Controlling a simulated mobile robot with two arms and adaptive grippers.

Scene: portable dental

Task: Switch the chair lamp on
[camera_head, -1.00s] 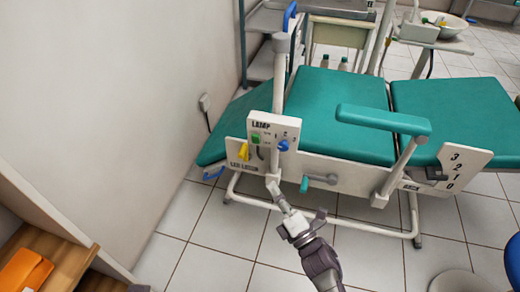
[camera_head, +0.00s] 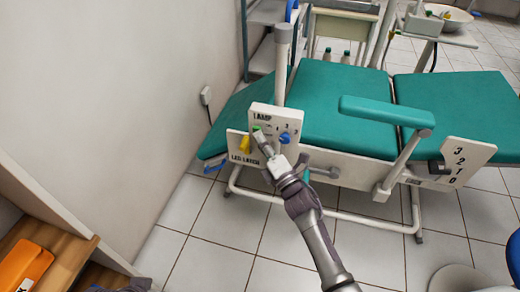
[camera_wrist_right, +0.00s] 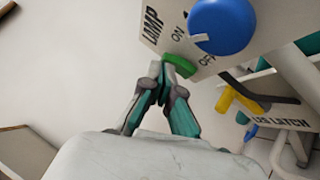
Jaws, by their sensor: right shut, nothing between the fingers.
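The white lamp panel (camera_head: 265,112) stands upright on the near side of the green dental chair. It carries a green rocker switch (camera_head: 257,128) and a blue knob (camera_head: 285,138). In the right wrist view, the green switch (camera_wrist_right: 180,65) is below the ON and OFF marks, beside the large blue knob (camera_wrist_right: 222,25). My right gripper (camera_head: 262,139) is shut and empty, its tips at the green switch. In the wrist view, the closed fingertips (camera_wrist_right: 160,75) are right at the switch's left end; contact is unclear. A grey part, apparently of my left gripper, shows at the bottom left edge.
A yellow leg-latch handle (camera_head: 245,145) is just left of and below the panel. A post (camera_head: 282,60) rises behind it. The chair's armrest (camera_head: 385,111) and numbered plate (camera_head: 465,155) are to the right. A wall is at left, with an orange item (camera_head: 24,265) on a wooden shelf.

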